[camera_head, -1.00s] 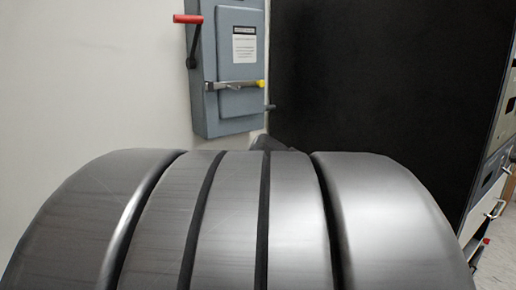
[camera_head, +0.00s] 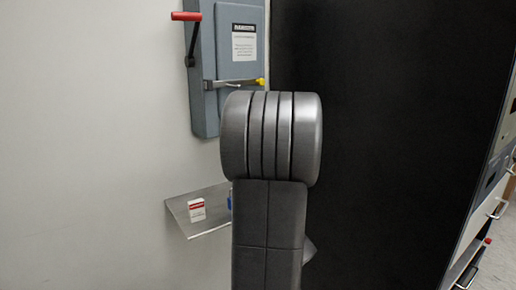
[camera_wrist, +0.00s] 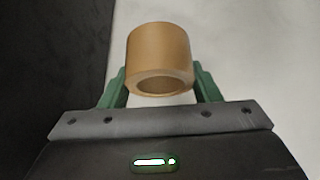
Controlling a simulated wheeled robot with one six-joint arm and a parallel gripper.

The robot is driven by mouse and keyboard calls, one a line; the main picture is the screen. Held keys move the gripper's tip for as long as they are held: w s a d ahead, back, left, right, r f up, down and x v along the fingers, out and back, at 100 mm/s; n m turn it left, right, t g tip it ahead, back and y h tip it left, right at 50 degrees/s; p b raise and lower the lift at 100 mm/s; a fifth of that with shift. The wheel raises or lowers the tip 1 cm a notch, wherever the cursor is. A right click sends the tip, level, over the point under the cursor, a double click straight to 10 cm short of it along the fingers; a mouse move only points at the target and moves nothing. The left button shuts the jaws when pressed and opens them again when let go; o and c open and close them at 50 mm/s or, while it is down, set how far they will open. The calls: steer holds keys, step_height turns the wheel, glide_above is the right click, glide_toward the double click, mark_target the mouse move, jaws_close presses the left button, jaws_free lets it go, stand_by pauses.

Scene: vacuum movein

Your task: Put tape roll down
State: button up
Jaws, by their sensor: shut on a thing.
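The tape roll (camera_wrist: 160,50) is a tan, hollow cylinder in the wrist view, with its open end toward the camera. My gripper (camera_wrist: 160,82) has green fingers on either side of the roll and is shut on it. Behind the roll is a pale, blurred surface, with a dark area at the left. In the head view my own arm stands in the middle and hides the gripper and the roll.
A metal shelf (camera_head: 218,229) on the wall holds a small red and white box (camera_head: 197,209); a blue thing beside it is mostly hidden by my arm. A grey electrical box (camera_head: 234,45) with a red-handled lever hangs above. A black panel (camera_head: 400,130) stands at the right.

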steer(key=w+d+f+m+h, duration=0.3)
steer(key=w+f+m, duration=0.3)
steer(key=f, duration=0.7)
steer(key=shift+w+d+t, duration=0.4)
steer(key=shift+w+d, duration=0.05)
steer(key=shift+d, duration=0.15)
